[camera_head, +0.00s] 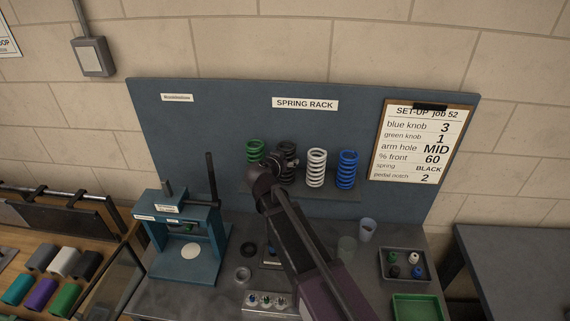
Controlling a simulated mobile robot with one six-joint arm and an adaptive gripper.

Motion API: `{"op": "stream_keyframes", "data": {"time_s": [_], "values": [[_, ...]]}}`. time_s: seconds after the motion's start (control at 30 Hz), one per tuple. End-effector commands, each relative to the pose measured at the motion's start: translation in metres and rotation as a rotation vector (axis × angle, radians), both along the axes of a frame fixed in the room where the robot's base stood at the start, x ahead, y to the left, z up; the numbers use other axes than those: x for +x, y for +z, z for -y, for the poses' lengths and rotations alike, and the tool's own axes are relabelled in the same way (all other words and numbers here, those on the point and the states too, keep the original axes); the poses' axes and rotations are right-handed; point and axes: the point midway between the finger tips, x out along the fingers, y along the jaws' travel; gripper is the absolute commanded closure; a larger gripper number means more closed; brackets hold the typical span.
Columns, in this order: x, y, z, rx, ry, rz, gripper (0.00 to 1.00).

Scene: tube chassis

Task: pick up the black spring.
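The spring rack is a ledge on the blue back panel, under a "SPRING RACK" label (305,104). A green spring (255,150), a white spring (316,168) and a blue spring (347,170) stand on it. A dark coil, apparently the black spring (288,148), shows between the green and white springs, mostly hidden by my gripper (287,162). My gripper is at the end of my arm, in front of that place on the rack. Its fingers are dark and small here, so I cannot tell whether they are open or touch the spring.
A blue press frame (187,236) with an upright lever stands left of my arm. Clear cups (367,230), a tray of small knobs (404,250) and a green tray (416,307) lie to the right. A clipboard (421,142) hangs on the panel. A knob box (266,301) is in front.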

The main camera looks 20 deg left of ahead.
Motion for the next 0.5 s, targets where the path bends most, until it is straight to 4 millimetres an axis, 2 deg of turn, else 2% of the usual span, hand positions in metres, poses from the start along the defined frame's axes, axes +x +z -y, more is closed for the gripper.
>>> {"op": "stream_keyframes", "data": {"time_s": [0.03,0.1,0.5], "values": [[0.0000,-0.0003,0.0001,0.001,-0.001,-0.002,0.62],[-0.0001,-0.0004,0.0002,0.001,-0.001,-0.002,0.83],[-0.0001,0.0019,0.0001,0.001,-0.001,-0.001,0.85]]}}
